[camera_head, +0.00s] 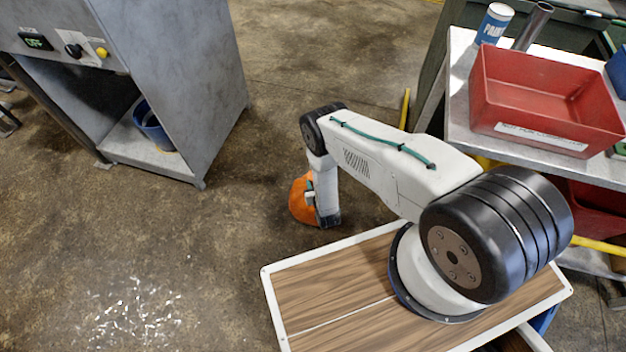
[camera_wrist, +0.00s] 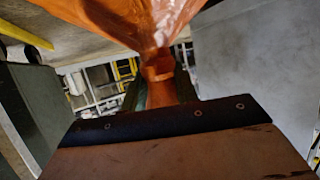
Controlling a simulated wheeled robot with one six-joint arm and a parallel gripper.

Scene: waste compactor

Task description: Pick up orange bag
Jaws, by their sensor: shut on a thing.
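The orange bag (camera_head: 301,199) shows in the head view, partly behind the end of my arm. In the wrist view the orange bag (camera_wrist: 135,22) fills the top middle, shiny and creased, and narrows to a gathered neck. My gripper (camera_wrist: 160,88) is shut on that neck; its fingers are mostly hidden by the bag and the dark plate in front. In the head view my gripper (camera_head: 318,212) is beside the bag, with its fingertips hidden. I cannot tell whether the bag touches the floor.
The grey compactor (camera_head: 190,80) stands at the left, with a blue bucket (camera_head: 150,128) inside its opening. A shelf at the right carries a red bin (camera_head: 545,95) and a paint can (camera_head: 494,24). White scraps (camera_head: 140,318) lie at lower left. The floor between is clear.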

